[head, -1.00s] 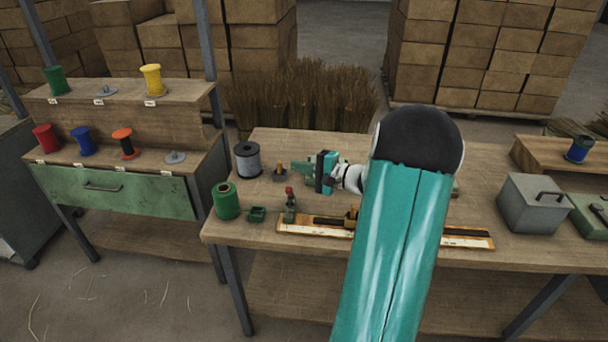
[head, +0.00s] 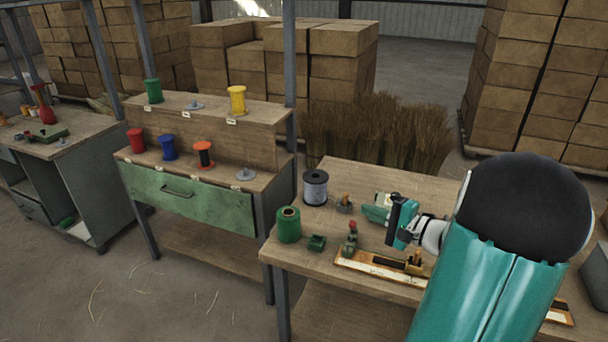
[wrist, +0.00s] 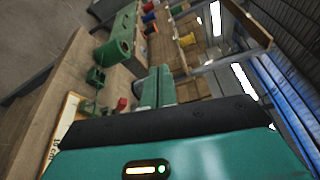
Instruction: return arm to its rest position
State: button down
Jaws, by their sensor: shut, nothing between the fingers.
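My arm rises from the bottom right of the head view over the workbench (head: 325,227). My gripper (head: 376,208) is above the bench, its fingers pointing left toward the back-left part of the top. In the wrist view the two teal fingers (wrist: 156,86) are close together with nothing between them. The gripper is apart from the green spool (head: 288,226) and the grey wire spool (head: 315,187) to its left. My forearm hides much of the bench's right side.
A small green block (head: 317,243), a red-topped tool (head: 350,240) and a long wooden-edged strip (head: 385,272) lie on the bench. A spool rack (head: 205,115) with coloured spools stands to the left. Broom bristle bundles (head: 375,130) and stacked boxes (head: 285,60) stand behind.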

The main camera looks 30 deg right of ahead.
jog(key=shift+a, duration=0.1)
jog(key=s+a+r+n+g+y, duration=0.2)
jog(key=a+n+g, duration=0.7)
jog(key=a, duration=1.4)
jog(key=s+a+r+n+g+h, duration=0.1)
jog(key=s+a+r+n+h, duration=0.2)
jog(key=s+a+n+h, duration=0.4)
jog(key=shift+s+a+n+g+h, duration=0.35)
jog(key=shift+s+a, duration=0.55)
jog(key=shift+s, duration=0.9)
